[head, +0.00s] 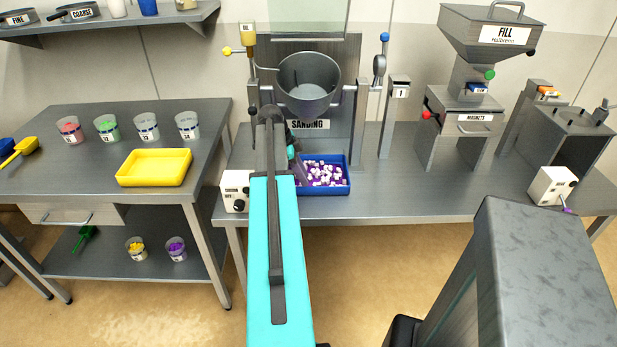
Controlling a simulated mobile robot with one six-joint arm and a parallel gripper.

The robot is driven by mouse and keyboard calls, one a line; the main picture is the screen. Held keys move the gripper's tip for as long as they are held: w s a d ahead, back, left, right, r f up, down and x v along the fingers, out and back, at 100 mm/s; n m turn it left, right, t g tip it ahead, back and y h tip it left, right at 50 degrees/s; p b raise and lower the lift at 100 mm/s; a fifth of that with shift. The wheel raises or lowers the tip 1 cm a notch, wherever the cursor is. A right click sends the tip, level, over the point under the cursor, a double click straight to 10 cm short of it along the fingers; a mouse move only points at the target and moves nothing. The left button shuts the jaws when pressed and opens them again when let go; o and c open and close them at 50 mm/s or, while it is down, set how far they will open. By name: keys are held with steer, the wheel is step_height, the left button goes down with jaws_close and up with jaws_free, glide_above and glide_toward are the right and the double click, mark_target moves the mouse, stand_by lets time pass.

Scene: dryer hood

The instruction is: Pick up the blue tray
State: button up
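The blue tray (330,190) sits on the grey bench below the steel drum (308,84) and the SANDING label. It is filled with small white and purple pieces (325,172). My arm reaches forward from the bottom of the head view to the tray's left side. The end of my arm, with my gripper (301,172), shows only in part as a dark shape at the tray's left end. My arm hides the rest of it and part of the tray's left side. I cannot tell whether the fingers are open or touch the tray.
A white control box (234,192) stands left of the tray. A yellow tray (154,167) and several labelled cups are on the left table. The magnets unit (462,125) stands to the right under the FILL hopper (491,32).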

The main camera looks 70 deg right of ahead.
steer(key=shift+f, duration=0.1)
steer(key=shift+p+x, duration=0.8)
steer(key=shift+x, duration=1.65)
steer(key=shift+w+a+f, duration=0.1)
steer(key=shift+w, duration=0.05)
steer(key=shift+c, duration=0.5)
jaws_close()
